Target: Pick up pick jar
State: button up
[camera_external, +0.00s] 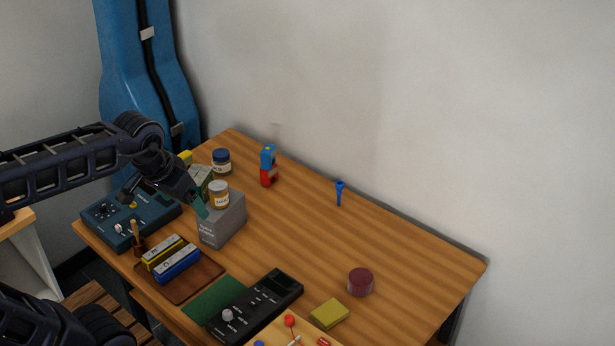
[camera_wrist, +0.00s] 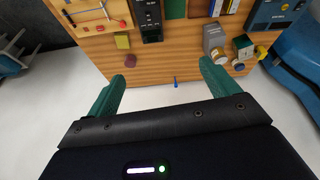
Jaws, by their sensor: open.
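Two small jars could be the pick jar; I cannot tell which. One jar (camera_external: 218,194) has a pale lid and amber body and stands upright on a grey box (camera_external: 222,226); it also shows in the wrist view (camera_wrist: 217,54). The other jar (camera_external: 221,162) has a dark blue lid and stands behind that box, and shows in the wrist view (camera_wrist: 238,66). My gripper (camera_external: 199,206) has teal fingers just left of the pale-lidded jar. In the wrist view my fingers (camera_wrist: 168,64) are spread apart with nothing held between them; the jars lie beyond the right finger.
A teal device (camera_external: 130,213), harmonicas on a brown tray (camera_external: 205,283) and a black device (camera_external: 262,303) lie along the front. A red-and-blue figure (camera_external: 268,166), blue peg (camera_external: 340,191), dark red tin (camera_external: 360,281) and yellow block (camera_external: 330,314) stand right. The table's right middle is free.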

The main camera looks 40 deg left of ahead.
jog(key=w+a+r+n+g, duration=0.15)
jog(key=w+a, duration=0.25)
jog(key=w, duration=0.5)
jog(key=w+a+n, duration=0.3)
jog(key=w+a, duration=0.2)
jog(key=w, duration=0.4)
jog(key=w+a+n, duration=0.2)
jog(key=w+a, duration=0.2)
jog(key=w, duration=0.4)
jog(key=n+g, duration=0.3)
jog(key=n, duration=0.5)
send_over(218, 152)
jog(key=d, duration=0.1)
jog(key=f, duration=3)
jog(key=shift+w, duration=0.2)
jog(key=shift+a+f, duration=0.15)
jog(key=shift+f, duration=0.4)
notch_tip(218, 152, down, 5)
jog(key=shift+s+a+f, duration=0.1)
jog(key=shift+a+f, duration=0.1)
jog(key=shift+f, duration=1.15)
jog(key=shift+s+a+f, duration=0.1)
jog(key=shift+a+f, duration=0.1)
jog(key=shift+f, duration=1.1)
jog(key=c, duration=1.2)
jog(key=shift+o, duration=0.2)
